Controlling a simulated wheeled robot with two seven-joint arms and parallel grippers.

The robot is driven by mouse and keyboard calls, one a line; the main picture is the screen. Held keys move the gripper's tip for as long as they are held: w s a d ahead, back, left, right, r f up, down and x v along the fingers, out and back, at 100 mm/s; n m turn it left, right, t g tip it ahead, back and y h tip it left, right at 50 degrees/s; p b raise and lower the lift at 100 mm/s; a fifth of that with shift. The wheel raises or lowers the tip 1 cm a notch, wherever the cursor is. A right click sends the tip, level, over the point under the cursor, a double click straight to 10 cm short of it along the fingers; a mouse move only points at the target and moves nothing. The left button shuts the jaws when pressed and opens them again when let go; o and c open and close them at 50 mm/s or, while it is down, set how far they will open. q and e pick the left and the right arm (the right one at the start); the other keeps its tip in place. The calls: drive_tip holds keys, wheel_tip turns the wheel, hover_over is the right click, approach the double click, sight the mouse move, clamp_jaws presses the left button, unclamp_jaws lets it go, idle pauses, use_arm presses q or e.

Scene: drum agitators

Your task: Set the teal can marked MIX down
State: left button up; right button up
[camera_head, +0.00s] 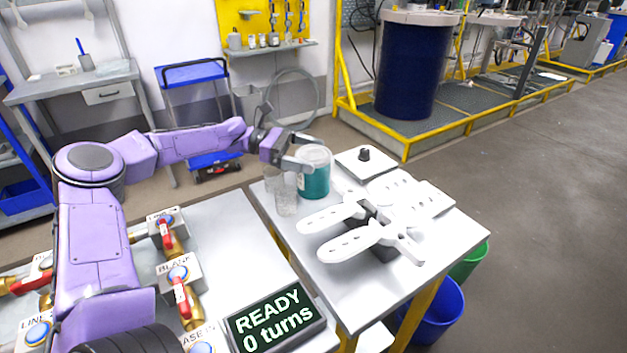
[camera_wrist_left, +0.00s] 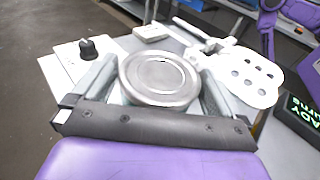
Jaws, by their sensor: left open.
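The teal can (camera_head: 316,181) with a pale lid stands upright on the white table at the far left part of its top. Its grey round lid (camera_wrist_left: 159,77) fills the middle of the left wrist view. My left gripper (camera_head: 304,152) is open, with one finger on each side of the can near its lid. I cannot tell whether the fingers touch it. The MIX marking is not readable here. My right gripper is not in view.
Clear glasses (camera_head: 286,196) stand just left of the can. White perforated paddles (camera_head: 345,238) and a plate with a black knob (camera_head: 364,154) lie to its right. A display (camera_head: 272,318) reads READY, 0 turns. Valves with red handles (camera_head: 180,296) stand at lower left. The table's front right is clear.

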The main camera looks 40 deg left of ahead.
use_arm(q)
drive_tip(key=shift+s, duration=0.1)
drive_tip(key=c, duration=1.4)
drive_tip(key=shift+c, duration=1.4)
drive_tip(key=shift+r, duration=0.2)
